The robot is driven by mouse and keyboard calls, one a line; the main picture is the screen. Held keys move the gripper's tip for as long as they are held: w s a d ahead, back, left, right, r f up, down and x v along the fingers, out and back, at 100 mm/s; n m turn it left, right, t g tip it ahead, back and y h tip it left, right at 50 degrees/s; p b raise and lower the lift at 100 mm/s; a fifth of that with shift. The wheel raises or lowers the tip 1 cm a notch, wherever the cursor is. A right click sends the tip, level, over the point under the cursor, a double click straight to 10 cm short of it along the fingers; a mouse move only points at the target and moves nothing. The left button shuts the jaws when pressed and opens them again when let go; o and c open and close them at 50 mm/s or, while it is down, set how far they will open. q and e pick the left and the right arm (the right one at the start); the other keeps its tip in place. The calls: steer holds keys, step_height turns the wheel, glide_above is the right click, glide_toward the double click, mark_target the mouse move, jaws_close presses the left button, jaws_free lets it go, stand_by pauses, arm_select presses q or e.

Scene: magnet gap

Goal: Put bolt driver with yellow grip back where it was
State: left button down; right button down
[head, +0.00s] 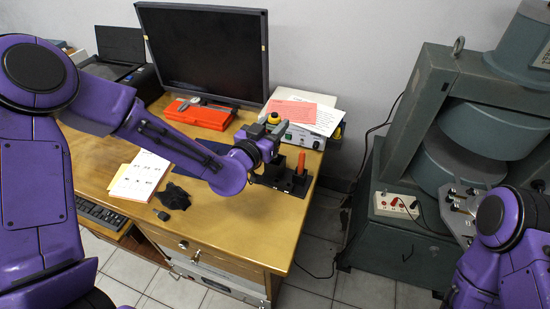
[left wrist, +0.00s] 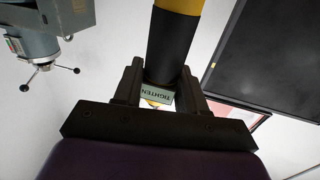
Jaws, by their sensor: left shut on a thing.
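My left gripper (head: 272,148) is above the right part of the wooden desk, beside a black holder (head: 290,183). In the left wrist view its two black fingers (left wrist: 160,88) are shut on the bolt driver with yellow grip (left wrist: 172,45), with a black section between the fingers and yellow beyond. A pale label reading "TIGHTEN" (left wrist: 158,94) shows between the fingers. In the head view a yellow end of the driver (head: 273,118) shows just above the gripper. An orange-red handle (head: 301,163) stands upright in the holder. My right arm is at lower right; its fingers cannot be made out.
A monitor (head: 205,50), a red case (head: 200,114) and a white instrument box (head: 300,132) with papers stand behind. A notepad (head: 142,175) and a black crumpled item (head: 173,196) lie at left. A large grey-green magnet (head: 465,140) stands right of the desk.

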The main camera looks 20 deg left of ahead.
arm_select(q)
step_height(320, 180, down, 6)
steer(key=shift+d, duration=0.1)
steer(key=shift+s+f, duration=0.1)
steer(key=shift+f, duration=0.35)
steer(key=c, duration=0.7)
jaws_free()
steer(key=shift+f, duration=0.1)
steer(key=shift+o, duration=0.3)
steer(key=b+v, duration=0.1)
steer(key=v, duration=1)
steer(key=shift+s+r+b, duration=0.25)
steer(key=shift+s+b, duration=0.1)
